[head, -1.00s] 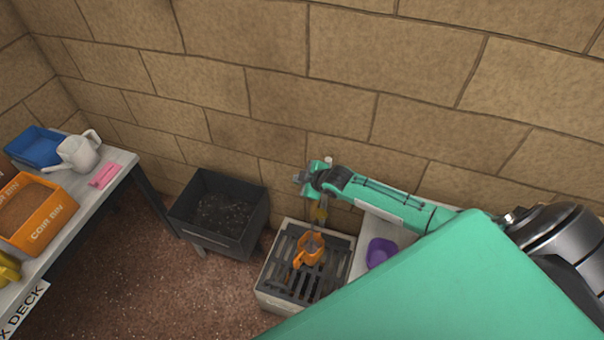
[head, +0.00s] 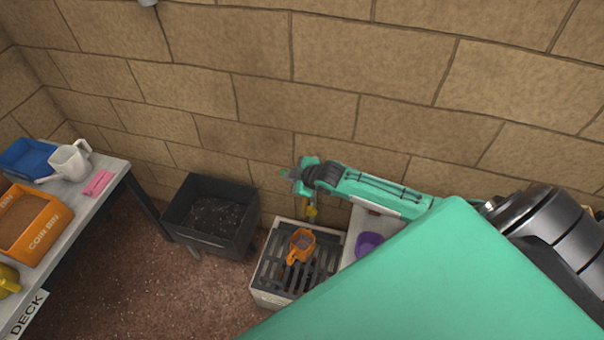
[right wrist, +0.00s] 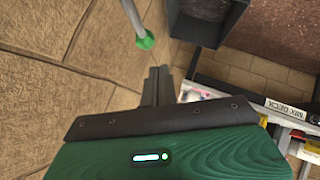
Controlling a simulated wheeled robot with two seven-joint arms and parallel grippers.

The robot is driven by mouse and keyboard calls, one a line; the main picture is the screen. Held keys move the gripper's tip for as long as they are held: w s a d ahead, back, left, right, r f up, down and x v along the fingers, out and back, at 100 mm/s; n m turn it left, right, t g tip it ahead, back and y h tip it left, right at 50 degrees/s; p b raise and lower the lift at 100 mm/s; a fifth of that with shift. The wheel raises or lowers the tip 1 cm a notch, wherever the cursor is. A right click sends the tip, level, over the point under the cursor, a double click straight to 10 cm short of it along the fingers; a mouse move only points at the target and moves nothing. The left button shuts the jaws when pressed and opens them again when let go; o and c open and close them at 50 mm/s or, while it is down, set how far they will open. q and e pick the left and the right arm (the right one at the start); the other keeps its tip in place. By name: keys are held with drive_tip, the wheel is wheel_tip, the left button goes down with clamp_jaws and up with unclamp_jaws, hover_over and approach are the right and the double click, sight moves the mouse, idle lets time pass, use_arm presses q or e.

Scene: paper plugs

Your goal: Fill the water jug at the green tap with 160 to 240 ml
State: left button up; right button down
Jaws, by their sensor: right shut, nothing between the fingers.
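An orange jug (head: 302,243) stands upright on the dark slatted grate (head: 327,262) of a pale basin. Its inside looks greyish; I cannot tell the water level. My right gripper (head: 290,174) is above and slightly left of the jug, near the wall. In the right wrist view its fingers (right wrist: 158,86) are shut and empty. There a green-ended grey rod (right wrist: 145,40) shows just beyond the fingertips, apart from them; I cannot tell whether it belongs to the tap. My left gripper is out of view.
A black bin (head: 213,216) stands left of the basin. A purple bowl (head: 369,245) sits right of it. The deck at left (head: 92,208) holds an orange coir bin (head: 42,238), a white watering can (head: 70,163), a pink item and a blue tray. The stone wall is close behind.

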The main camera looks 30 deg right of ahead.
drive_tip(key=v, duration=0.6)
drive_tip(key=shift+s+d+r, duration=0.15)
drive_tip(key=shift+r, duration=0.25)
idle(0.6)
